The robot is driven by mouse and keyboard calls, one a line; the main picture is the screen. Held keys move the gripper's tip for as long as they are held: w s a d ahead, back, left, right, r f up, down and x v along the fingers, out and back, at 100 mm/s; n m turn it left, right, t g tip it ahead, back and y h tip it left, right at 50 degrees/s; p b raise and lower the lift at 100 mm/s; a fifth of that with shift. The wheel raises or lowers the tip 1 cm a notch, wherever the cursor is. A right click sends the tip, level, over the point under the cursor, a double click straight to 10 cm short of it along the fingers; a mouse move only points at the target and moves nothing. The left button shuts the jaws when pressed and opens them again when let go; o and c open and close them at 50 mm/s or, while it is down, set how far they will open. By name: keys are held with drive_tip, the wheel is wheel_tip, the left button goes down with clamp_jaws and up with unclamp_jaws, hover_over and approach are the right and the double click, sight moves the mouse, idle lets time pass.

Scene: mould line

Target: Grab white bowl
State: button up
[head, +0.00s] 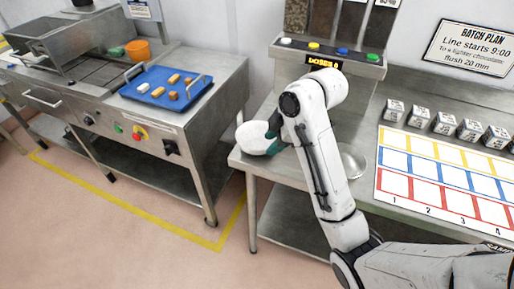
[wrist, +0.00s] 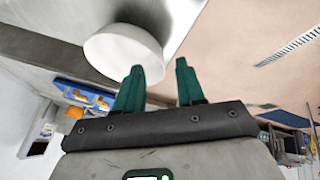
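The white bowl (head: 257,138) sits at the left front corner of the steel table, beside my gripper (head: 274,128). It also shows in the wrist view (wrist: 122,48), just beyond the green fingertips. My gripper (wrist: 160,72) is open there, with a clear gap between its fingers. The left finger overlaps the bowl's near side in the picture and the right finger lies outside its rim. I cannot tell whether either finger touches the bowl. My arm hides part of the table behind it.
A clear round dish (head: 352,161) stands right of my arm. A coloured grid chart (head: 440,172) and a row of several small labelled blocks (head: 443,123) lie farther right. A dispenser with coloured buttons (head: 328,54) stands behind. A blue tray (head: 166,88) sits on the left counter.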

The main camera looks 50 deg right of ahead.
sight(258, 154)
drive_tip(key=shift+b+x, duration=0.65)
drive_tip(key=shift+x, duration=0.3)
drive_tip(key=shift+w+x, duration=0.25)
drive_tip(key=shift+x, duration=2)
drive_tip(key=shift+a+r, duration=0.15)
drive_tip(key=shift+a, duration=0.05)
clamp_jaws()
